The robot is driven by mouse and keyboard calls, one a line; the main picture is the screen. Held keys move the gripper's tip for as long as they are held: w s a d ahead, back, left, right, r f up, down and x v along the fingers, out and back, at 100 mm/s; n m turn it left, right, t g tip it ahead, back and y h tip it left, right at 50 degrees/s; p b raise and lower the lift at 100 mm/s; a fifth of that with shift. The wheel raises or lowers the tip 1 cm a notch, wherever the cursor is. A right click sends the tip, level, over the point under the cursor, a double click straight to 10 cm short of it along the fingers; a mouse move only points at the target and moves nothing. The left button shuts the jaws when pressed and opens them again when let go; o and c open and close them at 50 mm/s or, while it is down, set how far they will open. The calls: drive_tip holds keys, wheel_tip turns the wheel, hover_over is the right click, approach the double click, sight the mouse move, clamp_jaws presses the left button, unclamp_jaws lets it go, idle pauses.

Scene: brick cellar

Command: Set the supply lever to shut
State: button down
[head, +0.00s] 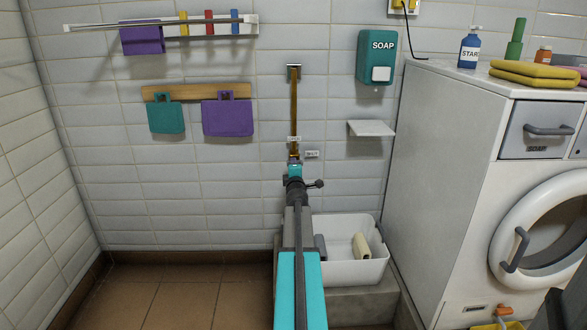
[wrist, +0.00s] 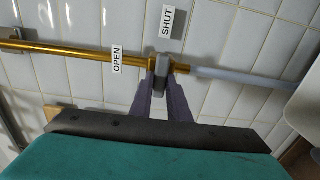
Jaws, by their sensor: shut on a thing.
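The supply lever (wrist: 162,76) is a small grey piece on the brass pipe (wrist: 90,54) in the wrist view. The two dark fingers of my gripper (wrist: 163,88) are shut on it, one on each side. The lever looks to lie across the pipe, its upper end near the SHUT label (wrist: 167,22); its exact angle is hard to tell. The OPEN label (wrist: 117,59) is beside it, over the pipe. In the head view my gripper (head: 294,163) is at the pipe's lower end, just below the OPEN label (head: 294,138), and mostly hides the lever.
A white basin (head: 340,275) is low on the right of my arm. A small shelf (head: 371,128) and a soap dispenser (head: 376,58) are on the wall to the right. A washing machine (head: 430,190) fills the right side. The floor at left is clear.

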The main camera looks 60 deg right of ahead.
drive_tip(key=shift+s+d, duration=0.1)
drive_tip(key=c, duration=1.7)
unclamp_jaws()
drive_tip(key=shift+a, duration=0.25)
drive_tip(key=shift+v, duration=6.75)
drive_tip(key=shift+s, duration=0.1)
